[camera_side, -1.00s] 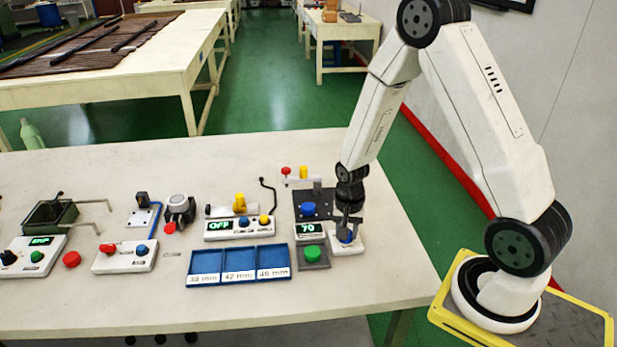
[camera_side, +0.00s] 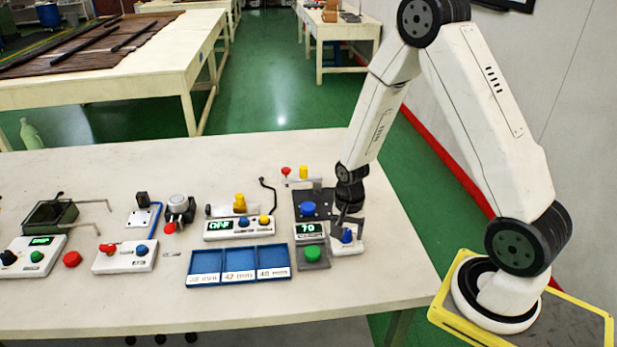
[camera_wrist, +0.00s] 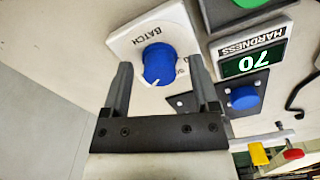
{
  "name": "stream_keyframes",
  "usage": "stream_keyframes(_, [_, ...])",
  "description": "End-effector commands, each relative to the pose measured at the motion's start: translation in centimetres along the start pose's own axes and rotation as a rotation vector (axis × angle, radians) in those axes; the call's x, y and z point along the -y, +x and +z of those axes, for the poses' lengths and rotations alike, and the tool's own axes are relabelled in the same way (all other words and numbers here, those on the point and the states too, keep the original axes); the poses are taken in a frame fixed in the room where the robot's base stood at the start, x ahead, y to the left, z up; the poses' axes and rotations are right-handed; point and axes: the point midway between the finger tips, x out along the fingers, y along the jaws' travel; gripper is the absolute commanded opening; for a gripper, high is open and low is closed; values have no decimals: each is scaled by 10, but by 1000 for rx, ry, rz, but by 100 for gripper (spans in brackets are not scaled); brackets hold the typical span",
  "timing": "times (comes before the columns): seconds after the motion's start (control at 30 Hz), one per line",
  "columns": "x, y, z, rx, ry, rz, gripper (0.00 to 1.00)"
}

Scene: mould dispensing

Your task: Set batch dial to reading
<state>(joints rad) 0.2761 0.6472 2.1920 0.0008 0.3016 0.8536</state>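The batch dial is a blue knob (camera_wrist: 159,62) on a white box labelled BATCH (camera_wrist: 124,46). Its white pointer line shows on the knob's lower side in the wrist view; the scale is mostly hidden. In the side view the blue knob (camera_side: 347,237) sits on the white box (camera_side: 347,250) at the right of the bench. My gripper (camera_wrist: 160,72) is open, with one finger on each side of the knob and a visible gap to both. In the side view my gripper (camera_side: 350,226) is low over the box.
The hardness display (camera_wrist: 246,64) reads 70, beside a blue button (camera_wrist: 244,97) on a dark plate. A green button (camera_side: 312,254) lies left of the dial box. A blue tray (camera_side: 238,279) and several control boxes stand further left.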

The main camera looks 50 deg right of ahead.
Motion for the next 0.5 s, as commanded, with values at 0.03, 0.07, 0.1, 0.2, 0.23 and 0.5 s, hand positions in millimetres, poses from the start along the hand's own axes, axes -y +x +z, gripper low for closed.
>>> stream_keyframes(0.03, [0,0,0,0,-1,0,77])
stream_keyframes(0.07, [0,0,0,0,-1,0,77])
stream_keyframes(0.1, [0,0,0,0,-1,1,77])
stream_keyframes(0.2, [0,0,0,0,-1,0,77])
stream_keyframes(0.23, [0,-1,0,0,-2,0,77])
stream_keyframes(0.5, [0,-13,0,-1,-2,-1,77])
